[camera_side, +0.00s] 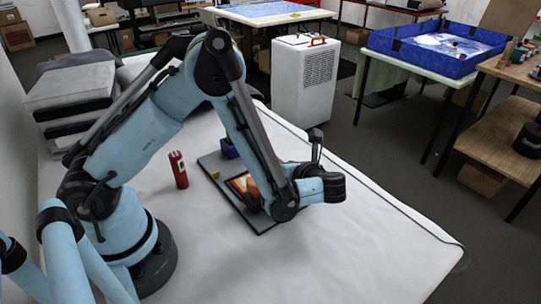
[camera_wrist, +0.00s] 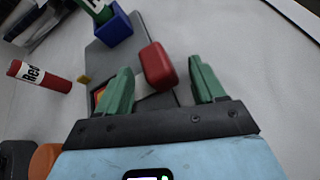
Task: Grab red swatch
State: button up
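A red tube with a white label reading "Red" (camera_wrist: 36,75) lies at the left of the wrist view. In the side view the same red tube (camera_side: 178,169) stands upright on the white table, left of a dark board. A red rounded block (camera_wrist: 158,66) shows between and just beyond the fingertips of my gripper (camera_wrist: 160,68), over the board. I cannot tell which of these two red things is called the swatch. My gripper's green fingers are wide apart, and neither clearly touches the block. In the side view my arm hides the fingers and the block.
The dark board (camera_wrist: 104,60) carries a blue box (camera_wrist: 113,28) with a green-and-white item in it, and a small yellow piece (camera_wrist: 83,79). A red-orange picture (camera_side: 240,184) lies on the board. The white table (camera_side: 350,245) is clear at the front right.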

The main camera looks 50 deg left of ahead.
grip_shut()
jog(key=shift+r, duration=0.15)
